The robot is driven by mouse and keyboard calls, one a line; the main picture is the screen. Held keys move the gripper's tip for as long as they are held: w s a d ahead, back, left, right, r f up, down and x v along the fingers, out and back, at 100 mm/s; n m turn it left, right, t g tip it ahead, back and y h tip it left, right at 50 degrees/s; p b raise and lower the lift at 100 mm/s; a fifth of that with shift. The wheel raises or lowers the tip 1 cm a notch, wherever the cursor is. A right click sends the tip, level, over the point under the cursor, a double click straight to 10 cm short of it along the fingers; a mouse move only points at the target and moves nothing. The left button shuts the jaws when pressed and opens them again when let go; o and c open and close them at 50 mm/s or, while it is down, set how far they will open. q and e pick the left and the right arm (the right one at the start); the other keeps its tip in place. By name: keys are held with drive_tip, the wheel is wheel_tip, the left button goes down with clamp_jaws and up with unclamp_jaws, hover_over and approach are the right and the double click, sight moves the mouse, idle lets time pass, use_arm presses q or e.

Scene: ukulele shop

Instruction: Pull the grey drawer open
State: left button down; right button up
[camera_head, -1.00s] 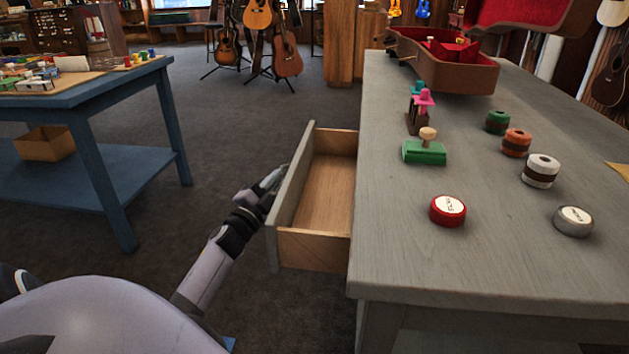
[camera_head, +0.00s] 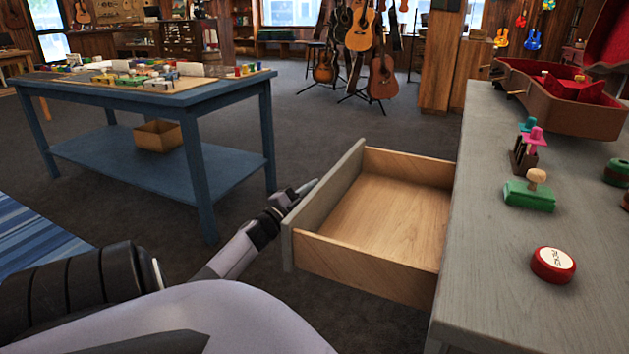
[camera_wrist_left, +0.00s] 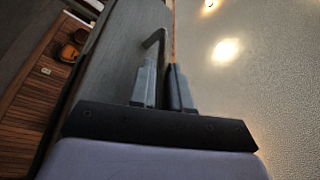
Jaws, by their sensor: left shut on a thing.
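The grey drawer (camera_head: 322,205) stands well out from the left side of the grey table (camera_head: 480,270). Its wooden inside (camera_head: 385,222) is bare in the part I see. My left gripper (camera_head: 300,190) is at the outer face of the drawer front, partly hidden by it in the head view. In the left wrist view the fingers (camera_wrist_left: 163,85) are shut on the drawer's handle (camera_wrist_left: 153,40), close against the grey front (camera_wrist_left: 118,55). My right gripper is not in view.
On the table are a red tin (camera_head: 553,264), a green stamp-like piece (camera_head: 529,194) and an open red-lined case (camera_head: 560,95). A blue table (camera_head: 215,160) stands to the left, with a cardboard box (camera_head: 158,135) on its shelf. Dark carpet (camera_head: 330,120) is clear between the tables.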

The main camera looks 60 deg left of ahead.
use_arm(q)
drive_tip(key=c, duration=1.2)
unclamp_jaws()
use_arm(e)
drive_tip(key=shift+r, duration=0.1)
use_arm(q)
drive_tip(key=shift+o, duration=0.2)
drive_tip(key=shift+s, duration=0.1)
drive_tip(key=shift+s+d+f, duration=0.15)
drive_tip(key=shift+s, duration=0.15)
drive_tip(key=p+v, duration=0.1)
drive_tip(key=v, duration=0.5)
drive_tip(key=shift+s, duration=0.2)
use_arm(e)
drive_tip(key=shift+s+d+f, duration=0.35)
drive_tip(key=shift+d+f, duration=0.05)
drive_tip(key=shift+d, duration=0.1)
